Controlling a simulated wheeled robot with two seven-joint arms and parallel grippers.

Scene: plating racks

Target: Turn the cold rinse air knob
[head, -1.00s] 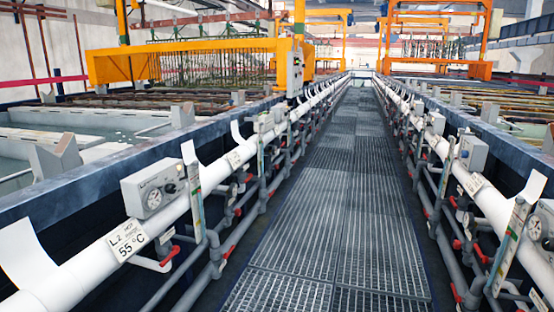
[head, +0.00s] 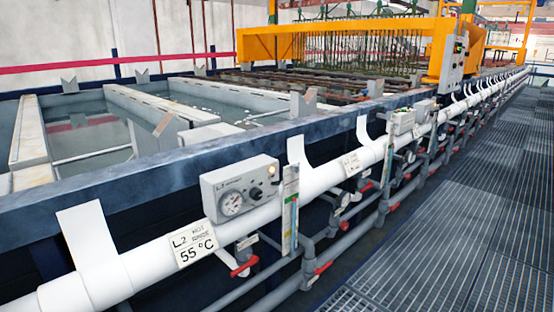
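A grey control box (head: 240,188) sits on the white pipe at the left walkway side, with a round dial gauge (head: 231,204) and a dark knob (head: 256,194). The label (head: 194,244) below it on the pipe reads "L2 HOT RINSE 55 °C". A second box (head: 401,122) stands farther along the same pipe; its markings are too small to read. I cannot make out any knob marked cold rinse air. Neither of my grippers shows in the head view.
The white pipe (head: 340,170) runs along the tank edge, with red-handled valves (head: 243,267) and grey pipes below. Open tanks (head: 90,125) lie behind the blue rim. An orange hoist frame (head: 350,42) stands farther back. The grated walkway (head: 460,220) on the right is clear.

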